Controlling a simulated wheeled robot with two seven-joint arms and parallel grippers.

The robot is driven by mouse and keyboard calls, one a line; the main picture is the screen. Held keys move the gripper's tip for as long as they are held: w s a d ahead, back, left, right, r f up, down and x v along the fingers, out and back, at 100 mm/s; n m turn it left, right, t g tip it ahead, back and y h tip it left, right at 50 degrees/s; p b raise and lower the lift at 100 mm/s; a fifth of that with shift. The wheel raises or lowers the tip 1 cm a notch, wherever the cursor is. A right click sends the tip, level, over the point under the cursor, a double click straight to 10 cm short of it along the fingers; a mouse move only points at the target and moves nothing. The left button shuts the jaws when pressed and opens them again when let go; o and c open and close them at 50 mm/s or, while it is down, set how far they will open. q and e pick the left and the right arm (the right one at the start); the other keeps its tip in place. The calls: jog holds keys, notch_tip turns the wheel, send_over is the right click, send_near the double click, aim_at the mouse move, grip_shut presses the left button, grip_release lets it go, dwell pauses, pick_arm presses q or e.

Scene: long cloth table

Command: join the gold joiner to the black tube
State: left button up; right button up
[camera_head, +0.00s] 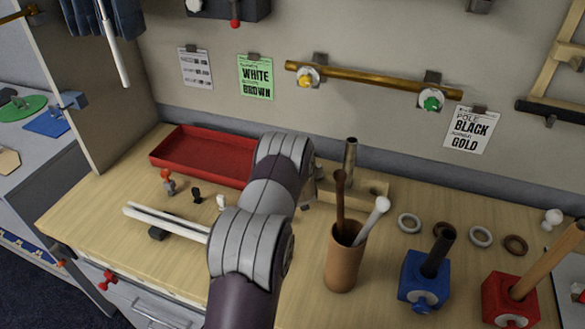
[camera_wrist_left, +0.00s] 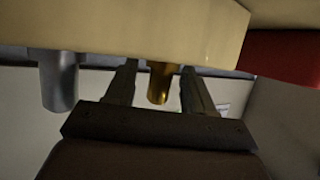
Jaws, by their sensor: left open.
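The gold joiner (camera_wrist_left: 160,84) stands out from a wooden block (camera_wrist_left: 120,30) and sits between the two open fingers of my left gripper (camera_wrist_left: 159,72) in the left wrist view. I cannot tell whether the fingers touch it. A silver-grey joiner (camera_wrist_left: 58,84) stands beside it, outside the fingers. In the head view the wooden block (camera_head: 372,188) shows with one upright greyish piece (camera_head: 350,157); my left arm hides the gold joiner and most of the gripper. The black tube (camera_head: 439,252) stands tilted in a blue block (camera_head: 423,281) to the right.
A brown cup (camera_head: 344,262) with sticks stands between my left arm and the blue block. A red block (camera_head: 510,300) holds a wooden tube. Several rings (camera_head: 480,237) lie behind. A red tray (camera_head: 200,158) and white rods (camera_head: 165,222) are on the left. A card (camera_head: 470,130) reads black, gold.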

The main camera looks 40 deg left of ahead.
pick_arm(q)
jog(key=shift+d, duration=0.1)
grip_shut()
